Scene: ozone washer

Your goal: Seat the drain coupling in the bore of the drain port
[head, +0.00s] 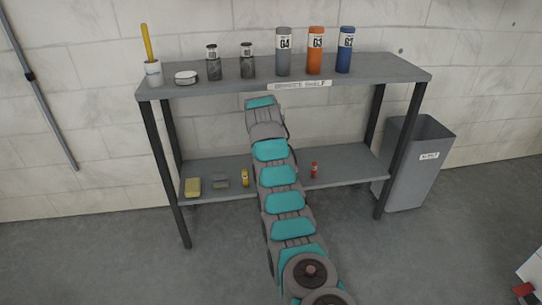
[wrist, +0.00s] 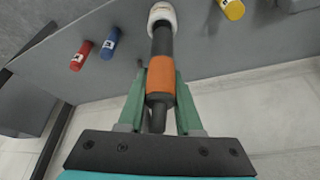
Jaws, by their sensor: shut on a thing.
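In the wrist view my gripper (wrist: 160,80) is shut on a dark rod-like part with an orange band (wrist: 160,75). The green fingers lie on both sides of the band. The part's dark far end meets a white rounded piece (wrist: 162,14) at the top of the picture. I cannot tell whether that piece belongs to the part or is separate. No label marks the held part as the drain coupling. I cannot make out the drain port or its bore in either view. In the head view my arm hides the gripper and the held part.
The grey shelf (head: 360,72) holds several bottles and jars on top. Its lower board (head: 345,164) carries a yellow block (head: 193,187), a yellow bottle (head: 245,177) and a red bottle (head: 314,169). A grey bin (head: 415,165) stands at right. Red (wrist: 81,56) and blue (wrist: 110,43) cylinders show in the wrist view.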

